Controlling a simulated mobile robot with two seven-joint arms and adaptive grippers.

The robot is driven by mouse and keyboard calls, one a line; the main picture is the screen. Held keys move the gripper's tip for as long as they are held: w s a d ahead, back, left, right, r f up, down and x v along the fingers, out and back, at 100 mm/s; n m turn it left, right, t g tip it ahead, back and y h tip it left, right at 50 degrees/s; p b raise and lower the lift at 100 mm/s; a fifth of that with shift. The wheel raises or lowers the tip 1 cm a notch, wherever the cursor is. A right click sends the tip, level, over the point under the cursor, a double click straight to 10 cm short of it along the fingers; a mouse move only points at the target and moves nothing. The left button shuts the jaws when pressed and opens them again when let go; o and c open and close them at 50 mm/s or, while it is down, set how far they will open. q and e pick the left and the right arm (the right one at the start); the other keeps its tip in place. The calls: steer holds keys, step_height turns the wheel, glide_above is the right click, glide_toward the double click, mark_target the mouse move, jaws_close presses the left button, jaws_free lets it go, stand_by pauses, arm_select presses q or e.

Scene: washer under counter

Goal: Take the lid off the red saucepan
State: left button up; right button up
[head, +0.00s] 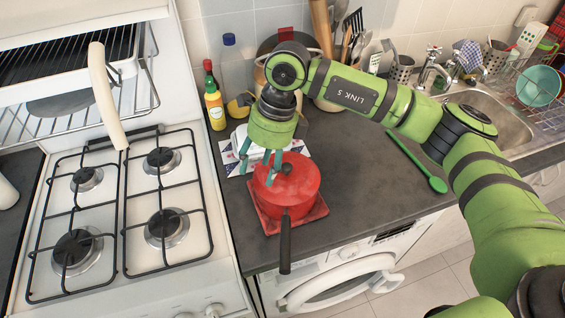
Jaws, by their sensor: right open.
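The red saucepan (289,204) stands on a red square mat (318,212) on the dark counter, its black handle (285,246) pointing toward me over the front edge. Its red lid (301,176) is on top, with a dark knob (287,169) near the middle. My right gripper (273,178) points down over the lid's left part with its teal fingers open. The fingertips are at or just above the lid near the knob; I cannot tell whether they touch it. My left gripper is not in view.
The gas stove (120,215) is on the left. Bottles (214,104) and a utensil holder stand behind the saucepan. A green spoon (415,160) lies to the right, before the sink (500,125). The washer (340,280) is below.

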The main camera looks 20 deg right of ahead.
mark_target(287, 166)
steer(key=w+d+h, duration=0.1)
steer(key=d, duration=0.1)
steer(key=w+d+h, duration=0.1)
steer(key=d, duration=0.1)
steer(key=w+d+r+h, duration=0.1)
steer(key=d, duration=0.2)
steer(key=shift+r+m+t+p, duration=0.1)
steer(key=shift+m+t+p, duration=0.2)
steer(key=shift+p, duration=0.05)
steer(key=shift+s+a+f+p, duration=0.1)
steer(key=shift+s+f+p, duration=0.2)
steer(key=shift+f+p, duration=0.4)
steer(key=f+p, duration=0.2)
steer(key=f, duration=0.1)
steer(key=f+p, duration=0.1)
steer(key=shift+s+a+f, duration=0.1)
steer(key=shift+a+f, duration=0.05)
steer(key=shift+a, duration=0.1)
steer(key=shift+f, duration=0.4)
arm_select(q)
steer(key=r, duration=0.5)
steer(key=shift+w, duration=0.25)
arm_select(e)
jaws_close()
